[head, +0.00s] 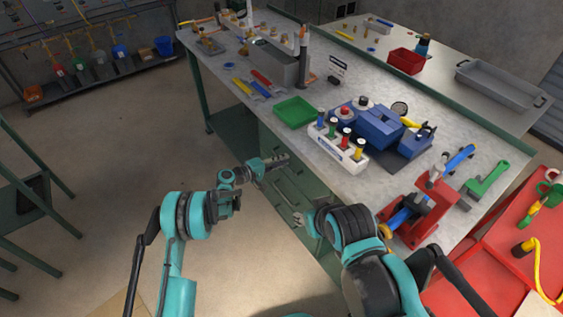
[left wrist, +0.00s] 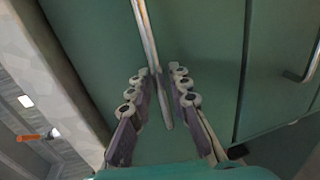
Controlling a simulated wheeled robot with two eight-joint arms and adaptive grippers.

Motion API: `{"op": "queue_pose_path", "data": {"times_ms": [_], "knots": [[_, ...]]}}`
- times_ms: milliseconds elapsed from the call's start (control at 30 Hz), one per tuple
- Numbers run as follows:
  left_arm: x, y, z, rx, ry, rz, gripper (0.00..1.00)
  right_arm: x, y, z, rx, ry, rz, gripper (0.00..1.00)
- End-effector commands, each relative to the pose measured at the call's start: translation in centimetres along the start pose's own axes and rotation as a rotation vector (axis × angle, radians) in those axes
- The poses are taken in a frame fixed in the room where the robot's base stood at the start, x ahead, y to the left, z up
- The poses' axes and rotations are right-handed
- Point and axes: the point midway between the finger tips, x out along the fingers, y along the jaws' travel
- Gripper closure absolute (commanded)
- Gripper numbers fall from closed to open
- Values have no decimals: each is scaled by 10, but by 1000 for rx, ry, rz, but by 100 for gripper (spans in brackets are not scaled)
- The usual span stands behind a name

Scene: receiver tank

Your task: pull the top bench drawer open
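The green bench drawers (head: 290,187) are in the bench front, below the worktop. In the left wrist view, the top drawer's green front (left wrist: 205,45) carries a metal bar handle (left wrist: 146,35). The drawer looks shut. My left gripper (head: 284,160) is at this drawer front in the head view. In the left wrist view its fingers (left wrist: 164,75) are apart, one on each side of the handle's end; I cannot tell whether either touches it. My right gripper (head: 301,218) is lower, near the bench front, mostly hidden by its own arm.
A second drawer's handle (left wrist: 304,62) is close by. A red cart (head: 480,262) is at right.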

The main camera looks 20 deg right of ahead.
Motion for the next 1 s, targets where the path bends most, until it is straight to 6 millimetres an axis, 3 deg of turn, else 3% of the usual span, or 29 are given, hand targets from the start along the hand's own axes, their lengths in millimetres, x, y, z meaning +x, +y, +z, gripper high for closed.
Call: {"op": "queue_pose_path", "data": {"times_ms": [67,133,633,767,1000], "knots": [[0,0,0,0,0,0,82,0,0,0,0,0,0,60],[0,0,0,0,0,0,100,0,0,0,0,0,0,60],[-7,-1,-1,0,1,0,100,0,0,0,0,0,0,60],[-22,-4,-1,0,3,0,100,0,0,0,0,0,0,60],[-72,-15,-2,0,4,-1,100,0,0,0,0,0,0,60]]}}
